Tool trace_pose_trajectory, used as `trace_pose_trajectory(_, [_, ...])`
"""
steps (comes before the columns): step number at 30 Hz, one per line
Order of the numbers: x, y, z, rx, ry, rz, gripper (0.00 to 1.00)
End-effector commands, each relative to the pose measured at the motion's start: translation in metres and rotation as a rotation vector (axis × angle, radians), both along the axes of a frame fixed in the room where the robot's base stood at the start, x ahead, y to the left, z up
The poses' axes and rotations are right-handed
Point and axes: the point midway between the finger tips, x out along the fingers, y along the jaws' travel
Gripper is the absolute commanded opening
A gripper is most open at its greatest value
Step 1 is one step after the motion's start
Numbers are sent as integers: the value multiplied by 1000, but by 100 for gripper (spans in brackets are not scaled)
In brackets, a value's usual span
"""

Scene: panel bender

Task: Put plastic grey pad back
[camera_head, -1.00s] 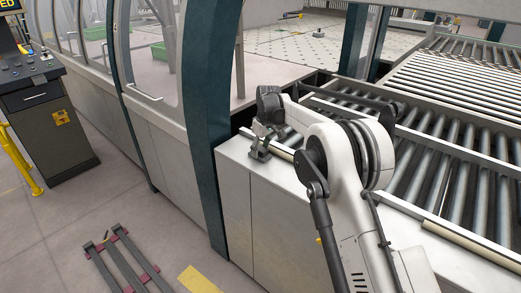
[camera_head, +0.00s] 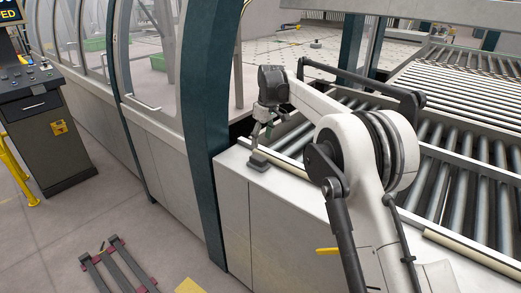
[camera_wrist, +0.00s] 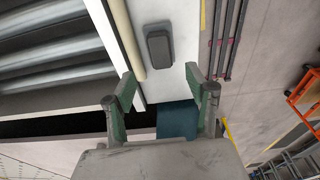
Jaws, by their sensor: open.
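The grey pad (camera_head: 259,163), a small dark grey block, lies on the white ledge (camera_head: 295,182) beside the roller conveyor. In the wrist view the pad (camera_wrist: 158,45) lies flat on the white strip, with nothing touching it. My gripper (camera_head: 263,137) is above the pad in the head view. In the wrist view my gripper (camera_wrist: 160,75) has its two green-sided fingers spread wide and nothing between them. The pad shows beyond the fingertips there, roughly centred between them.
The roller conveyor (camera_head: 455,200) runs along the right of the ledge, with a pale rail (camera_head: 470,250) at its edge. A dark teal post (camera_head: 207,110) stands close left of my gripper. A low rack (camera_head: 120,265) lies on the floor.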

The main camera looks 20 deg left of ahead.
Motion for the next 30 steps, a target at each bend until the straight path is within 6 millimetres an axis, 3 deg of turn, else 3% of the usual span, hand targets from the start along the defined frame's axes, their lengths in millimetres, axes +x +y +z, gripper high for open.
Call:
trace_pose_trajectory(6, [-1, -3, 18, 0, 0, 0, 51])
trace_pose_trajectory(17, [-1, -8, 25, 2, -4, -9, 51])
trace_pose_trajectory(23, [-6, -50, 62, 15, -28, -92, 51])
trace_pose_trajectory(30, [-28, -125, 118, 42, -74, -243, 51])
